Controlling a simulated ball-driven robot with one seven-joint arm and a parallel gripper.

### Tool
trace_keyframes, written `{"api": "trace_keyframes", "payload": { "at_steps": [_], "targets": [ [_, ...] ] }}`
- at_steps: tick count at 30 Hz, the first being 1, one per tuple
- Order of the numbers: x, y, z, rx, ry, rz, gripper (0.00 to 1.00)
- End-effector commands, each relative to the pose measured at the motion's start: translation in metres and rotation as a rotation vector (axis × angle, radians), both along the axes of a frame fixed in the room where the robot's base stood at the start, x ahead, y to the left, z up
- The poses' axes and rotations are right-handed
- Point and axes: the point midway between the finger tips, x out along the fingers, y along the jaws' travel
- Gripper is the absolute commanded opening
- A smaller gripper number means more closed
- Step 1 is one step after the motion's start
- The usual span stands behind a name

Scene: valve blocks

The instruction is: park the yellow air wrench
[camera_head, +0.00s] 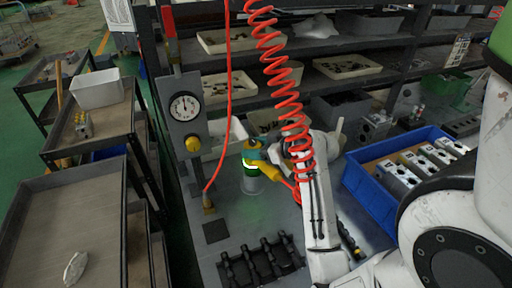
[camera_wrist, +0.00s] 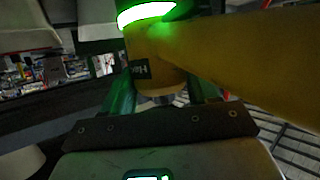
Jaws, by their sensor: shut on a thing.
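The yellow air wrench (camera_head: 266,168) is near the middle of the head view, over the grey bench (camera_head: 235,215). Its body has a green section with a bright glowing band, and a pale grey cylindrical part shows below. Its handle slants down to the right. My gripper (camera_head: 275,152) reaches it from the right and is shut on it. The wrist view shows the yellow body (camera_wrist: 160,68) between the two green fingers (camera_wrist: 160,95), with the glowing ring at the top and the handle running right. I cannot tell whether the wrench's lower end touches the bench.
A coiled red hose (camera_head: 281,70) hangs in front of my arm. A pressure gauge (camera_head: 185,107) stands left of the wrench. A black rack (camera_head: 262,262) lies at the front; a blue crate (camera_head: 365,198) of metal blocks stands right. Shelves with trays (camera_head: 347,67) are behind.

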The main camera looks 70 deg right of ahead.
Motion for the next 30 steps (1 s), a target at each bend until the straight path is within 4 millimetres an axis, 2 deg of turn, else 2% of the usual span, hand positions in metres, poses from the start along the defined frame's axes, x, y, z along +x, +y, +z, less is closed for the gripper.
{"api": "trace_keyframes", "payload": {
  "at_steps": [17, 18, 27, 30],
  "targets": [
    [0.0008, -0.0006, -0.0024, -0.005, -0.006, -0.001, 0.11],
    [0.0008, -0.0006, -0.0024, -0.005, -0.006, -0.001, 0.61],
    [0.0003, -0.0003, -0.0044, -0.002, -0.003, -0.001, 0.89],
    [0.0001, -0.0002, -0.0049, -0.002, -0.002, -0.001, 0.89]
  ]
}}
